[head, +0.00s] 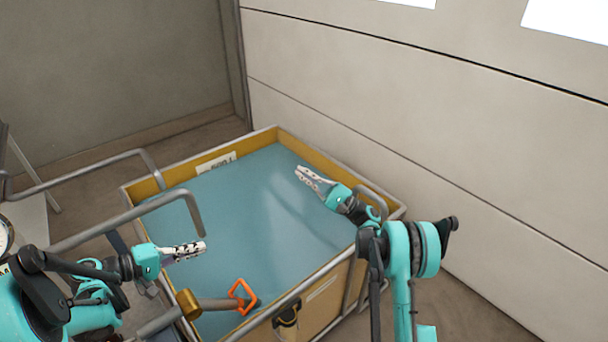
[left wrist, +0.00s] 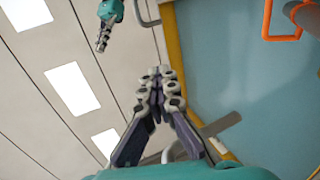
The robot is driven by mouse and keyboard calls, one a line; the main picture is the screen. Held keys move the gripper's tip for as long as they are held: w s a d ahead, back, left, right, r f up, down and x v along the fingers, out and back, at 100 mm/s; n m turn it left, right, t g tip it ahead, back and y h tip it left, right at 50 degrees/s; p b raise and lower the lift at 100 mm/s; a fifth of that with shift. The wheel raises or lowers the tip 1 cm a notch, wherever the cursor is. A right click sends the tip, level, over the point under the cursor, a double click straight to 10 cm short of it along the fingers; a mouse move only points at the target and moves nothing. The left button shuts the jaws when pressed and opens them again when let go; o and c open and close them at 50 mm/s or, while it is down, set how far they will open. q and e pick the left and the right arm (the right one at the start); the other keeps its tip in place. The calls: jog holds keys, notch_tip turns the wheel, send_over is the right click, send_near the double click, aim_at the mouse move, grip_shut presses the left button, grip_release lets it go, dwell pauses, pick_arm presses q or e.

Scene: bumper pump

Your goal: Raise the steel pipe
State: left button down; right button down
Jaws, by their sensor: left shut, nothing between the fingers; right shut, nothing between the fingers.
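Two bent grey steel pipes reach in from the left over a blue-surfaced crate: a rear one (head: 85,172) and a nearer one (head: 125,215) with its end bent down. I cannot tell which is the task's pipe. A third grey pipe (head: 217,303) with a brass collar and an orange loop handle (head: 241,295) lies lower. My left gripper (head: 203,247) is shut and empty, below the nearer pipe's bent end; it also shows in the left wrist view (left wrist: 160,72). My right gripper (head: 299,172) is shut and empty above the crate's right part; it also shows in the left wrist view (left wrist: 101,48).
The crate has a yellow rim (head: 300,148) and a grey tube frame. A pale panelled wall (head: 440,110) stands behind and to the right. A round gauge (head: 4,236) is at the left edge. Open air lies above the blue surface (head: 260,205) between my grippers.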

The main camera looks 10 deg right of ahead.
dwell(0.7)
pick_arm(q)
jog(key=c, duration=1.6)
grip_release()
jog(key=shift+o, duration=0.2)
